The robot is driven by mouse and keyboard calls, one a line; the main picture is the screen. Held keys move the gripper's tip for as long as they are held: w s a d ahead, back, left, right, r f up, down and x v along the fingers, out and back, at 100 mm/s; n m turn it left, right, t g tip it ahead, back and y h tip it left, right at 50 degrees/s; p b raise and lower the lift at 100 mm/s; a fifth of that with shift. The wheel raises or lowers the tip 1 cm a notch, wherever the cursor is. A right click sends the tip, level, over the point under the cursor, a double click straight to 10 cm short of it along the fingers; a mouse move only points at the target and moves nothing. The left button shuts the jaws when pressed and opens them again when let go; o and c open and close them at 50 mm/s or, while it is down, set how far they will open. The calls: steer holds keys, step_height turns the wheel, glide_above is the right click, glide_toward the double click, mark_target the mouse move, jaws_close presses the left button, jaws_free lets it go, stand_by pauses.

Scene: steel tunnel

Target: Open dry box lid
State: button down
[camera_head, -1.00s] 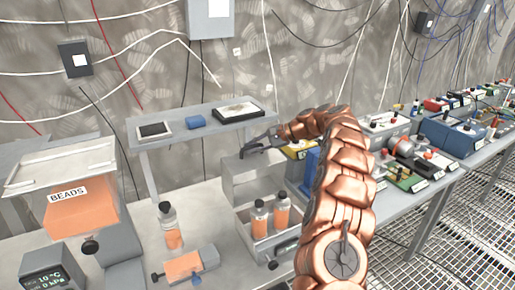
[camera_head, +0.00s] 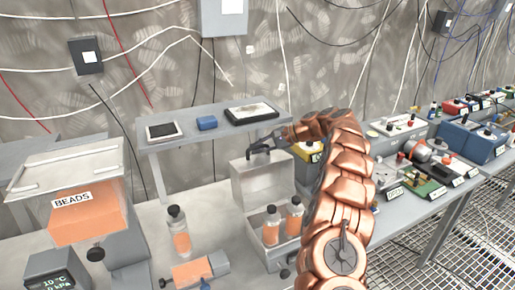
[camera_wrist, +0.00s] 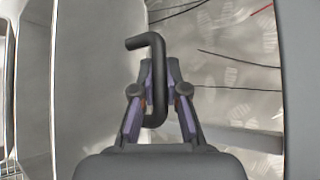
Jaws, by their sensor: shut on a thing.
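The dry box (camera_head: 264,262) is a grey open-topped box on the bench, below my gripper. Two bottles of orange beads (camera_head: 272,228) stand inside it. Its pale grey lid (camera_head: 262,183) stands roughly upright at the back of the box, so the box is open. My gripper (camera_head: 258,147) is at the lid's top edge. In the wrist view my gripper (camera_wrist: 160,92) is shut on the dark, bent lid handle (camera_wrist: 157,62), whose hooked end sticks out past the fingers. The lid's grey face (camera_wrist: 95,75) fills the left of that view. My copper arm hides the box's right side.
A shelf (camera_head: 185,131) behind holds a tablet, a blue block and a framed tray. A BEADS container (camera_head: 85,215) stands at left. A bottle (camera_head: 179,232) and a lying orange-filled piece (camera_head: 192,271) are left of the box. Several devices (camera_head: 425,170) crowd the right bench.

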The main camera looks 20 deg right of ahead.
steer(key=shift+a, duration=0.1)
steer(key=c, duration=1.2)
jaws_free()
steer(key=v, duration=1.2)
steer(key=shift+f, duration=0.1)
